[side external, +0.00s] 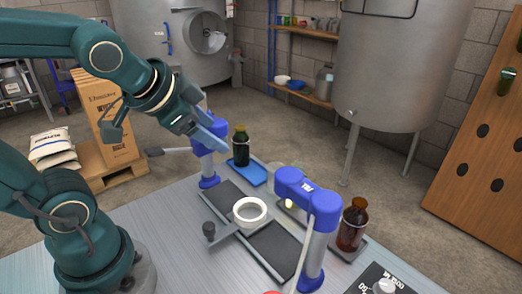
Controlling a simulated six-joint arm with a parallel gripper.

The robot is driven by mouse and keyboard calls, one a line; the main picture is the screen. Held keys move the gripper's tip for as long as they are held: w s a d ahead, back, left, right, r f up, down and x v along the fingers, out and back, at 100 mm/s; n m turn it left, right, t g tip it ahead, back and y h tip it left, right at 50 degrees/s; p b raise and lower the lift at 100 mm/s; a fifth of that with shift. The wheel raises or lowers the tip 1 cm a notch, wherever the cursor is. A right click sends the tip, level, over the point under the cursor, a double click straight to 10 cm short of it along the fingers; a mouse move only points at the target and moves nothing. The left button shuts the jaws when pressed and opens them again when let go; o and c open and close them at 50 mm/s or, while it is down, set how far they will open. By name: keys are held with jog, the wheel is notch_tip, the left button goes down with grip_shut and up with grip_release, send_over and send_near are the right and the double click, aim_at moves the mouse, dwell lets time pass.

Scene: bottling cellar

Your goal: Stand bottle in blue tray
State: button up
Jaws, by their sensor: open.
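A dark green bottle (240,148) stands upright in the blue tray (255,179), at the far end of the table. A brown bottle (352,226) stands upright at the right, on a dark tray (346,250). My gripper (212,136) is open, above and left of the green bottle in the picture. It looks empty and apart from the bottle. Its fingers are partly overlapped by one another, so the gap between them is hard to see.
A blue post with a grey lever (207,165) stands left of the blue tray. A larger blue post (316,235) stands near the brown bottle. Between them lie dark mats (275,248) and a white ring (249,210). The table's left front (170,235) is clear.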

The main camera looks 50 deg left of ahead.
jog(key=s+d+f+n+g+h, duration=0.2)
jog(key=s+d+f+n, duration=0.1)
jog(key=s+d, duration=0.2)
jog(key=shift+s+d+f+h, duration=0.2)
jog(key=shift+s+d+h, duration=0.15)
jog(key=shift+s, duration=0.85)
